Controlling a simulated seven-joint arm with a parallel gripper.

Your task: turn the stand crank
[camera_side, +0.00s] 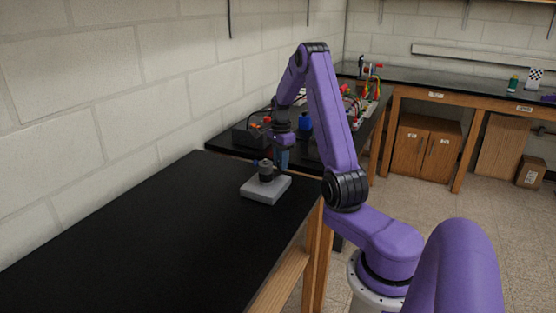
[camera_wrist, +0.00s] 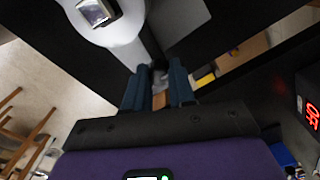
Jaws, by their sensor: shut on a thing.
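The stand is a grey block base (camera_side: 258,191) on the black table, with a short dark upright part (camera_side: 266,171) on top. My gripper (camera_side: 281,165) points down just right of this upright part. In the wrist view its two blue-teal fingers (camera_wrist: 158,82) are close together on a small dark piece between their tips, which appears to be the crank's handle. A pale rounded piece (camera_wrist: 122,32) with a square top narrows toward the fingertips and looks like the crank arm and hub. The fingers cover most of the handle.
The black table (camera_side: 150,235) is clear to the left and front of the stand. Behind it, a second dark bench holds a dark box (camera_side: 250,136), a blue item (camera_side: 304,121) and colourful clutter. A block wall runs along the left.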

